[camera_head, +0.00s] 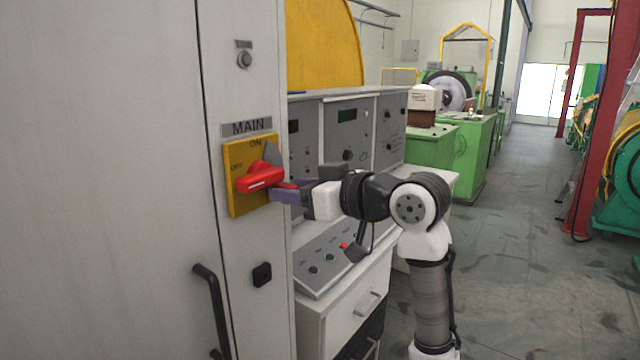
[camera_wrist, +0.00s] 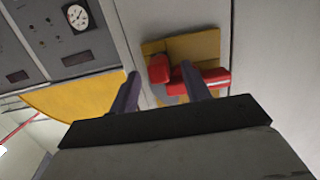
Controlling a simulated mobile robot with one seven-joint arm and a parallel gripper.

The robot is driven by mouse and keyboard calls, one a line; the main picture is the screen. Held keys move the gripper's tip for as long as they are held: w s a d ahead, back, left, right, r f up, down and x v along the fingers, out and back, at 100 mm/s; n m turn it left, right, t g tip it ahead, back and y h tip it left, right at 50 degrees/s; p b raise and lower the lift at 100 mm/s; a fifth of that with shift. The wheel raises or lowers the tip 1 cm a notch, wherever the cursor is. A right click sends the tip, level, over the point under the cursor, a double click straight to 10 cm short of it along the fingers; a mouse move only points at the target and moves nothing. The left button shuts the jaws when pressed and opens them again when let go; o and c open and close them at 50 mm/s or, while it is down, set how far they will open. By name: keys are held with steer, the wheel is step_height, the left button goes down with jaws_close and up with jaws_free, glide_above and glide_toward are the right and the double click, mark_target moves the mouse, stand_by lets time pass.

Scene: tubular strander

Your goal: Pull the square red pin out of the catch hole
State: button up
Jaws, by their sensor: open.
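A red rotary handle (camera_head: 260,178) sits on the yellow MAIN switch plate (camera_head: 238,200) on the grey cabinet; the handle also shows as a red bar in the wrist view (camera_wrist: 215,78). A small red piece (camera_head: 287,185) shows at my fingertips; it may be the square red pin. In the wrist view a squarish red block (camera_wrist: 158,68) shows between the two finger ends, likely the same piece. My gripper (camera_head: 276,192), with purple fingers, is open close in front of the plate. One finger partly covers the bar. The catch hole is hidden.
A grey control console (camera_head: 350,130) with knobs and a sloped button panel (camera_head: 325,262) stands right of the cabinet, close under my arm. A black door handle (camera_head: 212,310) sticks out below the switch. Open floor (camera_head: 500,220) lies to the right.

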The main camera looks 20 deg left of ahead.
steer(key=shift+w+a+f, duration=0.1)
steer(key=shift+w+a, duration=0.15)
steer(key=shift+a, duration=0.35)
jaws_close()
steer(key=shift+d, duration=0.15)
steer(key=shift+f+v, duration=0.2)
steer(key=shift+v, duration=1)
steer(key=shift+f+v, duration=0.2)
steer(key=shift+v, duration=1.05)
